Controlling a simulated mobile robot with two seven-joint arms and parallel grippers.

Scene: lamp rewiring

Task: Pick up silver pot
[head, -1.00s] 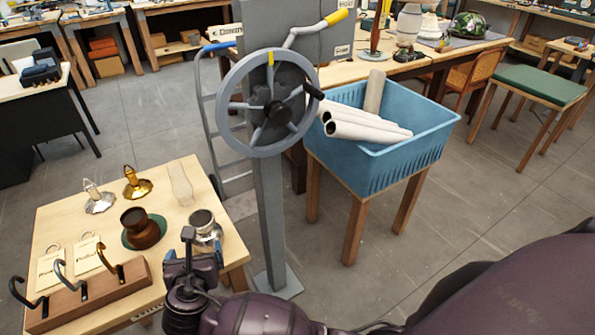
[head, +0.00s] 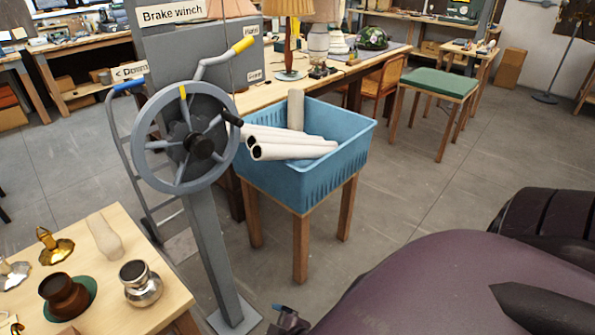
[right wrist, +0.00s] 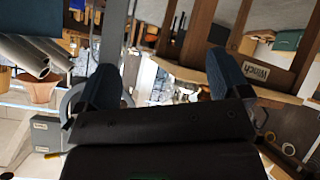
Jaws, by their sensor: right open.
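The silver pot (head: 140,284) is a small rounded metal vessel with a dark open mouth. It stands upright near the right edge of the light wooden table at lower left in the head view. My right gripper is open in the right wrist view (right wrist: 165,82), its two blue fingers apart with nothing between them. In the head view only a dark part of my right arm's end shows at the bottom edge, right of the table and apart from the pot. My left gripper is not in view.
A brown pot (head: 64,297) on a green mat stands left of the silver pot. A glass chimney (head: 104,237) and brass lamp part (head: 55,247) are behind. A handwheel (head: 187,138) on a grey post and a blue crate (head: 340,172) with white rolls stand nearby.

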